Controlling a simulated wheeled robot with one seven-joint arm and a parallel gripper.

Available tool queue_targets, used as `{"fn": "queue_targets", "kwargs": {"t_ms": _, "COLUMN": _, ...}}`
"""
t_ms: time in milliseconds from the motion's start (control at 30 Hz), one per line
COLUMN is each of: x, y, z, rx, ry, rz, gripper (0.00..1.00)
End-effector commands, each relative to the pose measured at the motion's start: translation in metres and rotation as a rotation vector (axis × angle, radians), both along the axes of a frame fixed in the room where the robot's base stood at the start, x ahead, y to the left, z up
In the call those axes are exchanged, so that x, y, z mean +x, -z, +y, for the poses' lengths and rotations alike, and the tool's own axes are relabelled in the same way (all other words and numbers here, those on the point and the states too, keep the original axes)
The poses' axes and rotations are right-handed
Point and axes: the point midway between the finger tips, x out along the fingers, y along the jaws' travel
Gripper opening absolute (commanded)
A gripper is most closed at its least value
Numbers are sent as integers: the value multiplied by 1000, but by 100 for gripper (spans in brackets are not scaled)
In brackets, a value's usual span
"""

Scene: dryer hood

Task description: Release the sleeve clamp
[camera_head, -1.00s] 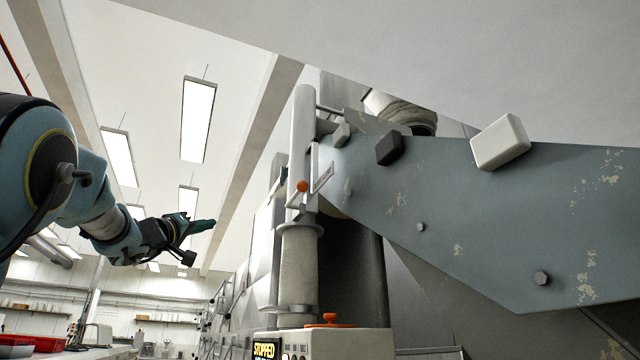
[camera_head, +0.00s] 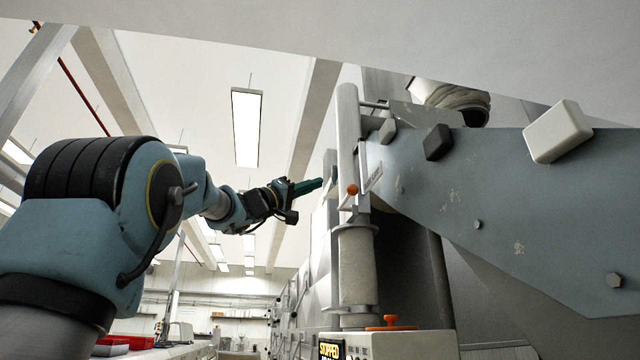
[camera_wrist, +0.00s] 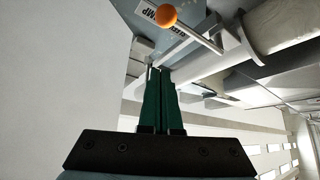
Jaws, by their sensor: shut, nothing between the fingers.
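The sleeve clamp lever has an orange ball (camera_head: 352,189) on its end and sits on the grey upright pipe (camera_head: 348,135), above the pale sleeve (camera_head: 357,268). A small label plate (camera_head: 374,178) is beside it. My gripper (camera_head: 318,184) has green fingers, held together and empty, pointing right toward the ball with a gap between them in the head view. In the wrist view the fingertips (camera_wrist: 160,70) are below the orange ball (camera_wrist: 165,15), whose thin rod runs right and down. The label is partly readable there, ending in "MP".
A large blue-grey panel (camera_head: 520,205) with worn paint slopes across the right. Below the sleeve stand an orange knob (camera_head: 390,322) and a control box with a display (camera_head: 331,350) reading "STOPPED". Open air lies left of the pipe.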

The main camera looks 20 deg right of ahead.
Motion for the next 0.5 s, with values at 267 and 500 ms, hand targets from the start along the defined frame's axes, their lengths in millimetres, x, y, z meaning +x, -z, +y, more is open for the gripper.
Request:
{"fn": "queue_targets", "kwargs": {"t_ms": 267, "x": 11, "y": -34, "z": -44, "rx": 0, "ry": 2, "rz": 0, "gripper": 0}}
{"fn": "queue_targets", "kwargs": {"t_ms": 500, "x": 12, "y": -36, "z": -68, "rx": 2, "ry": -1, "rz": 1, "gripper": 0}}
